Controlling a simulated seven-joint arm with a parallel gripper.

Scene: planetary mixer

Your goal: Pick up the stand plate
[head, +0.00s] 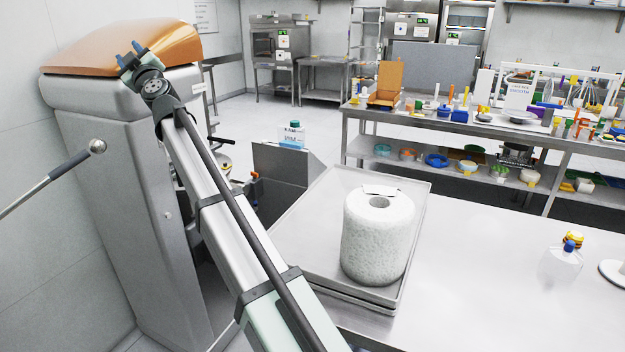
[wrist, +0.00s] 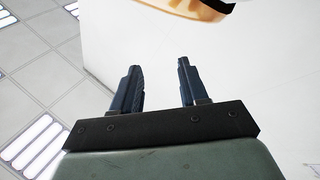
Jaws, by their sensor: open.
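My gripper (head: 130,56) is raised high at the left, in front of the orange-brown top of the large grey mixer. Its two dark blue fingers stand apart with nothing between them, as the wrist view (wrist: 158,67) also shows. No thing is marked as the stand plate. A flat white round piece (head: 614,271) lies on the near steel table at the right edge, cut off by the frame; I cannot tell if it is the stand plate. It is far from my gripper and not in the wrist view.
The mixer (head: 125,160) fills the left. A speckled white roll (head: 378,235) stands on a metal tray (head: 413,205) on the near table (head: 490,260). A small clear bottle (head: 565,262) stands to the right. The table between is bare. A cluttered bench (head: 352,116) stands behind.

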